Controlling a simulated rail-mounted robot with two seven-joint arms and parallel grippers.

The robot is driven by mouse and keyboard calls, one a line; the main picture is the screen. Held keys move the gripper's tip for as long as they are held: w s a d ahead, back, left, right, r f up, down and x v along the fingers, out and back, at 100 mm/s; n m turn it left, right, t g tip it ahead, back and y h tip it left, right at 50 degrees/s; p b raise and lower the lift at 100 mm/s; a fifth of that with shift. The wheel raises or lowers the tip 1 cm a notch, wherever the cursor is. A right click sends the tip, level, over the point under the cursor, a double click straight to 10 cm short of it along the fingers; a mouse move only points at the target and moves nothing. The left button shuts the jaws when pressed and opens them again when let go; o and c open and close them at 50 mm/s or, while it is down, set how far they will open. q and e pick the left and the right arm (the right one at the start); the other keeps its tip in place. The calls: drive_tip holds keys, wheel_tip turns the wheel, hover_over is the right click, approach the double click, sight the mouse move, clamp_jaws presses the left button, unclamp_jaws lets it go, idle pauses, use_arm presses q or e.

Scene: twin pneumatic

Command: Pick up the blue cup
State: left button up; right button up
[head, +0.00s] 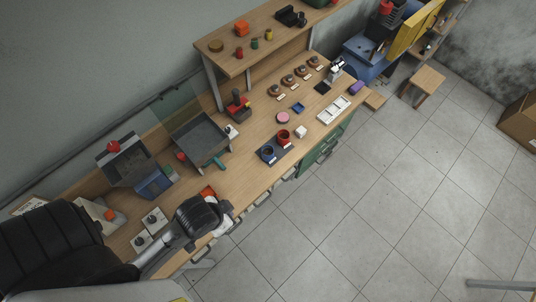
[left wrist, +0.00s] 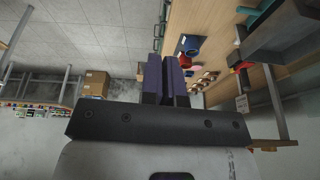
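The blue cup (head: 268,152) stands on a dark blue tray (head: 265,160) on the workbench in the head view. A red cup (head: 283,135) stands beside it, up and to the right. My left gripper (head: 226,208) is over the bench's front edge, down and left of the blue cup and apart from it; its fingers are hard to see there. In the left wrist view my left gripper (left wrist: 167,62) has its two dark purple fingers together with nothing visible held. The blue cup (left wrist: 192,44) shows beyond the fingertips, to their right. My right gripper is not in view.
The workbench (head: 245,185) also bears a white block (head: 300,131), a pink disc (head: 283,117), a white divided tray (head: 334,110) and a grey sloped bin (head: 203,137). A shelf (head: 270,52) stands above its back.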

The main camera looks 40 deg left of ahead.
use_arm(q)
drive_tip(key=o, duration=1.7)
drive_tip(key=shift+c, duration=0.2)
